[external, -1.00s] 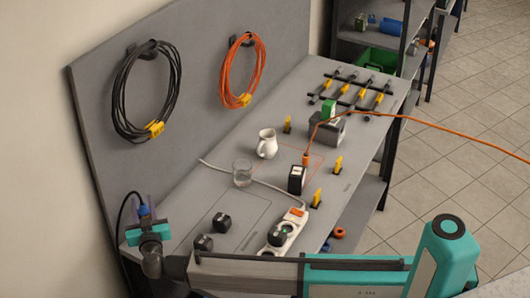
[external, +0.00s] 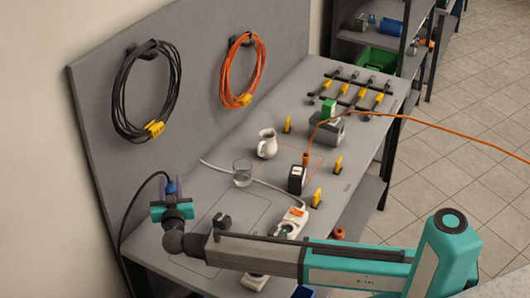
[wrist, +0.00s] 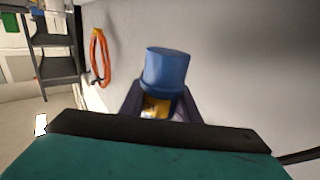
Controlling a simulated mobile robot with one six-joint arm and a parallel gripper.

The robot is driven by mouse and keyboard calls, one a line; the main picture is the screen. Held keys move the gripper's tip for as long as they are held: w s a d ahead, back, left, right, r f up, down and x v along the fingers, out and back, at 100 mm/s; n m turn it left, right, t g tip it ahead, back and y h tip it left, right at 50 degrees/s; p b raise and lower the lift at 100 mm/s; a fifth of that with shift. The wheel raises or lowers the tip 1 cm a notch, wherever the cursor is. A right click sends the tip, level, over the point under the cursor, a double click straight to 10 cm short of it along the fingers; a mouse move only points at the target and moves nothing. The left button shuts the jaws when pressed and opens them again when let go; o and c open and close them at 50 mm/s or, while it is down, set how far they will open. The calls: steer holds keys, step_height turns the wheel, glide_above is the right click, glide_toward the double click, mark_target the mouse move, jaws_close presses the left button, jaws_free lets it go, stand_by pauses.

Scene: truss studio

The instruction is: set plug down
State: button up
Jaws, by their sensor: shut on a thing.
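My gripper (external: 172,196) is at the left end of the workbench, above its grey top (external: 215,185). It is shut on a blue plug (external: 171,187) with a dark cable running from it down toward the lower left. In the wrist view the blue plug (wrist: 167,68) stands out between the dark fingers (wrist: 155,105), with a yellow part below it. The gripper hides the plug's lower end in the external view, so I cannot tell whether it touches the bench.
A marked outline (external: 245,208) lies on the bench, with a black plug (external: 222,221) at its edge. A white power strip (external: 291,223) is partly behind my arm. The back panel (external: 200,120) rises close behind the gripper.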

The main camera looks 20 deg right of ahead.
steer(key=w+d+r+m+g+h+p, duration=0.1)
steer(key=w+d+r+m+h+p, duration=0.3)
steer(key=d, duration=1.2)
steer(key=w+d+f+g+h, duration=0.15)
steer(key=w+d, duration=0.35)
steer(key=d, duration=1.1)
steer(key=s+d+f+m+g+h+p, duration=0.1)
steer(key=s+d+h, duration=0.1)
steer(key=d, duration=0.8)
steer(key=s+d+m+g+h+p, duration=0.2)
steer(key=s+d, duration=0.1)
steer(key=d, duration=0.7)
steer(key=s+d+f+m+g+h+p, duration=0.1)
steer(key=s+d+m+h, duration=0.1)
steer(key=d, duration=0.8)
steer(key=shift+s+f, duration=0.35)
steer(key=shift+s, duration=0.2)
steer(key=shift+d+h, duration=0.1)
steer(key=shift+h, duration=0.15)
step_height(320, 180, down, 5)
steer(key=b, duration=0.4)
steer(key=shift+b, duration=0.35)
steer(key=shift+w+r+b, duration=0.25)
steer(key=shift+b, duration=0.8)
